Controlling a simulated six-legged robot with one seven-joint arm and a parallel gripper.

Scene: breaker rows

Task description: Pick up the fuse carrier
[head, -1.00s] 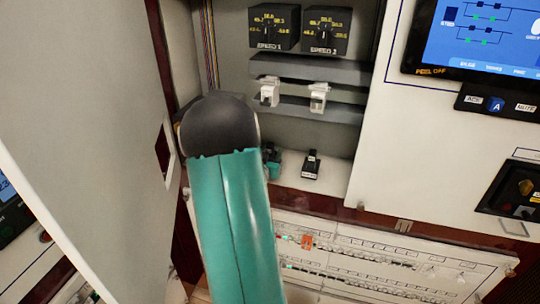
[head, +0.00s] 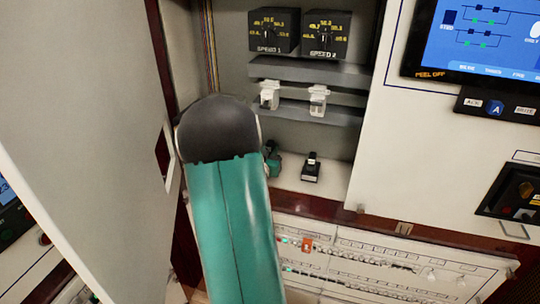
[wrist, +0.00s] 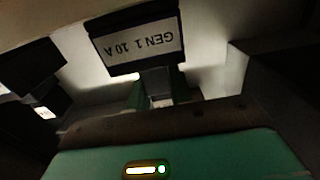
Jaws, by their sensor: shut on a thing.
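The fuse carrier (wrist: 140,45) is a black block with a white label reading "GEN 1 10 A", upside down in the wrist view. My gripper (wrist: 158,94) is shut on its narrow grey stem, with green fingers on either side. In the head view my arm hides most of the gripper; only a small green and dark part of it (head: 273,163) shows at the shelf. I cannot tell whether the carrier still touches the shelf.
A second black carrier (head: 311,168) stands to the right on the pale shelf. White latch-like parts (head: 318,100) hang on grey rails above it. Two speed dials (head: 326,35) are higher up. A large open panel door (head: 85,130) is close on the left.

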